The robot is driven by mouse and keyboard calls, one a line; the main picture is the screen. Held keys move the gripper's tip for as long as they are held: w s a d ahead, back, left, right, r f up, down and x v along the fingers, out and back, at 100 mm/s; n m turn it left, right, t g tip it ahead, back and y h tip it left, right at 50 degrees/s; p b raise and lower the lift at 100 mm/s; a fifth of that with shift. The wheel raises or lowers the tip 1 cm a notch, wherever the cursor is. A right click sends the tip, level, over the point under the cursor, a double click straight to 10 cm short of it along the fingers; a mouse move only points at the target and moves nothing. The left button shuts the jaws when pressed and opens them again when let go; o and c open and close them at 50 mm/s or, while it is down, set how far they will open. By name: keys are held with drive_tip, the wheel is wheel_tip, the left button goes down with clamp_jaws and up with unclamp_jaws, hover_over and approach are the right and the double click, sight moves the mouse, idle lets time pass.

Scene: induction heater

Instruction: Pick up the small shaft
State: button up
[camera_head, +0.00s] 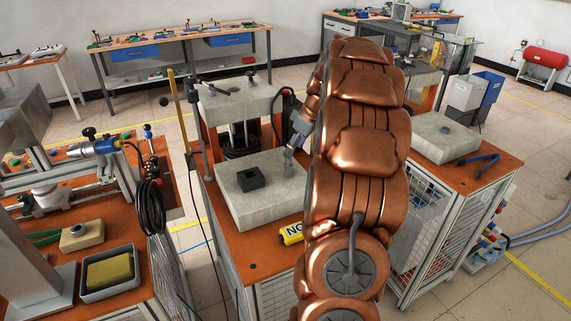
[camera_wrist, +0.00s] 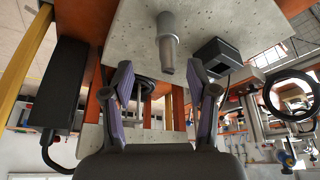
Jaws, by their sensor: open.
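The small shaft (camera_wrist: 167,38) is a grey stepped cylinder, wider at one end and narrower at the other. In the wrist view it is at the pale stone-like slab (camera_wrist: 235,20), top centre. My gripper (camera_wrist: 160,82) is open, its two purple-grey fingers spread. The shaft's narrow end points into the gap between the fingertips, and neither finger appears to touch it. In the head view my gripper (camera_head: 294,143) is over the right side of the slab (camera_head: 243,207), partly hidden by my copper arm. I cannot clearly separate the shaft from the gripper there.
A dark square block with a hole (camera_head: 251,179) sits on the slab, close beside the shaft; it also shows in the wrist view (camera_wrist: 217,57). A yellow labelled cylinder (camera_head: 291,235) lies in front of the slab. A press-like frame (camera_head: 235,105) stands behind.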

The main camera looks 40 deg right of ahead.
sight(287, 163)
drive_tip(key=shift+w+a+f, duration=0.3)
drive_tip(key=shift+w+f, duration=0.1)
drive_tip(key=shift+w, duration=0.05)
drive_tip(key=shift+a+f+p, duration=0.1)
drive_tip(key=shift+f+p, duration=0.6)
drive_tip(key=shift+f, duration=0.5)
drive_tip(key=shift+s+p+x, duration=0.2)
drive_tip(key=shift+p+x, duration=0.55)
drive_tip(key=shift+x, duration=1.45)
drive_tip(key=shift+a, duration=0.1)
drive_tip(key=shift+c, duration=0.4)
clamp_jaws()
